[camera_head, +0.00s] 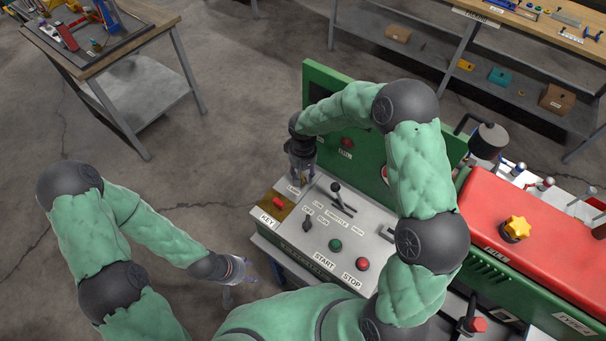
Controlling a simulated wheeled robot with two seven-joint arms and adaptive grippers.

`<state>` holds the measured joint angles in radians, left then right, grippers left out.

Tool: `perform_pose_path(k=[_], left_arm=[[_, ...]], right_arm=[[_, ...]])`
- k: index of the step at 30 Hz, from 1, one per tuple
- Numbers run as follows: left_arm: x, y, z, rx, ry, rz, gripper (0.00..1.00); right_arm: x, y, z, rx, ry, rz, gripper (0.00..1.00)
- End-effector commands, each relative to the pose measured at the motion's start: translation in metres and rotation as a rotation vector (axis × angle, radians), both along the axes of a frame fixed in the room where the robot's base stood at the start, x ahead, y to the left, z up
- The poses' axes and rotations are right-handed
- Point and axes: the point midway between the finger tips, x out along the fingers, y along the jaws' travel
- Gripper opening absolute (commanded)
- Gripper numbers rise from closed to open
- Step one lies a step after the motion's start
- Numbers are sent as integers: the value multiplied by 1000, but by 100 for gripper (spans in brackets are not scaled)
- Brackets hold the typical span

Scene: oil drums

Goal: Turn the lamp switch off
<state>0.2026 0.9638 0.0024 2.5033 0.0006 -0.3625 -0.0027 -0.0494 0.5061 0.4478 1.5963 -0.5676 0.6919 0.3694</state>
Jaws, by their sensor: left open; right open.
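A grey control panel (350,219) is fixed to the front of a green machine. Its LAMP label (293,189) is at the upper left corner. My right gripper (300,174) is open and points down right over that corner, beside the label. The lamp switch itself cannot be made out; the gripper covers that spot. I cannot tell whether the gripper touches it. My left gripper (240,286) is open and empty, low and to the left of the panel.
The panel also carries a red key switch (278,202), a black lever (336,188), a black knob (306,224), a green START button (335,245) and a red STOP button (362,264). A green upright plate (345,120) stands behind. A workbench (150,50) is at the upper left.

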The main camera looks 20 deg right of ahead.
Motion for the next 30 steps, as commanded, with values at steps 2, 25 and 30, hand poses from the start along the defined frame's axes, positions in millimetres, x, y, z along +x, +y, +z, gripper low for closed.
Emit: perform_pose_path(k=[2,25,30], left_arm=[[0,0,-1,0,0,0,54],[0,0,-1,0,0,0,54],[0,0,0,0,0,0,54]], right_arm=[[0,0,-6,1,0,-1,44],[0,0,-9,1,0,3,0],[0,0,-9,1,0,38,0]])
